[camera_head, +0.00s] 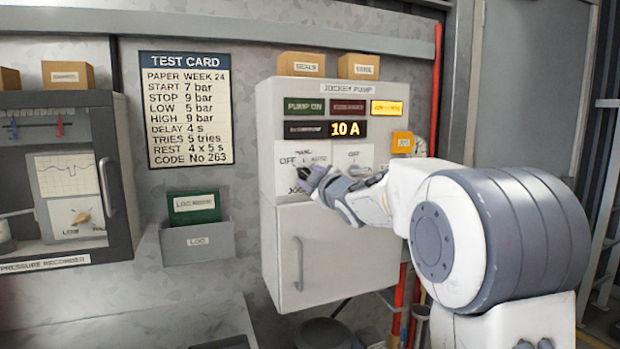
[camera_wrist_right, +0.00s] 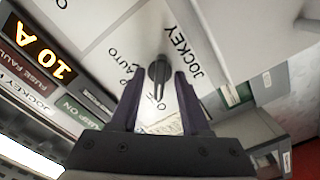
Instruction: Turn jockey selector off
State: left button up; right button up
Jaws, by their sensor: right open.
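The jockey selector is a dark rotary knob (camera_wrist_right: 158,70) on the white jockey pump panel (camera_head: 328,240), with JOCKEY and AUTO lettering around it in the right wrist view. My right gripper (camera_wrist_right: 160,88) is open, its two dark fingers on either side of the knob's grip; I cannot tell whether they touch it. Which mark the knob points to is unclear. My left gripper is not in view.
A lit 10 A display (camera_head: 345,129) and indicator plates sit above the selectors. A second selector (camera_head: 358,170) is just right, partly behind my arm. A yellow box (camera_head: 402,142) is on the panel's right side. A log holder (camera_head: 198,243) hangs left. A red pipe (camera_head: 436,90) runs at right.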

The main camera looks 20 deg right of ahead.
jog(key=s, duration=1)
jog(key=shift+d+b, duration=0.15)
jog(key=shift+b, duration=0.3)
jog(key=shift+s, duration=0.1)
